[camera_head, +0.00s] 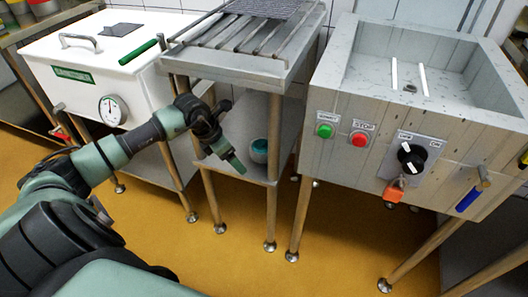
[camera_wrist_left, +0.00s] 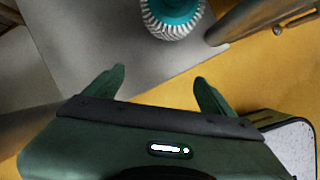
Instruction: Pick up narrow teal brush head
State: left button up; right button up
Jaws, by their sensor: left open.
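The teal brush head (camera_head: 259,151) stands on the lower shelf of the middle steel stand, near its right front leg. In the left wrist view the brush head (camera_wrist_left: 172,14) shows at the top edge, with pale bristles around a teal core; its far part is cut off. My left gripper (camera_head: 236,163) is beside it, to the left and nearer the shelf's front. In the left wrist view my left gripper (camera_wrist_left: 159,77) is open, with nothing between its fingers, and the brush head lies beyond the fingertips. My right gripper is not in view.
The stand's lower shelf (camera_head: 247,115) is boxed in by steel legs (camera_head: 272,215) and a rack top (camera_head: 240,42). A white vat (camera_head: 80,75) stands left. A grey sink unit (camera_head: 340,95) with buttons stands right. Yellow floor (camera_head: 230,265) is open in front.

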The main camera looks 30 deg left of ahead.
aim_at(261, 143)
pick_arm(q)
jog(key=w+d, duration=0.1)
jog(key=w, duration=0.1)
jog(key=w+d, duration=0.1)
jog(key=w, duration=0.1)
jog(key=w+d, duration=0.1)
jog(key=w, duration=0.2)
jog(key=shift+b, duration=0.3)
jog(key=w, duration=0.1)
jog(key=w+d, duration=0.1)
jog(key=w, duration=0.1)
jog(key=shift+d, duration=0.15)
jog(key=shift+b+x, duration=0.45)
jog(key=shift+x, duration=0.7)
jog(key=shift+f, duration=0.35)
jog(key=c, duration=1.7)
jog(key=shift+o, duration=0.2)
jog(key=shift+r, duration=0.2)
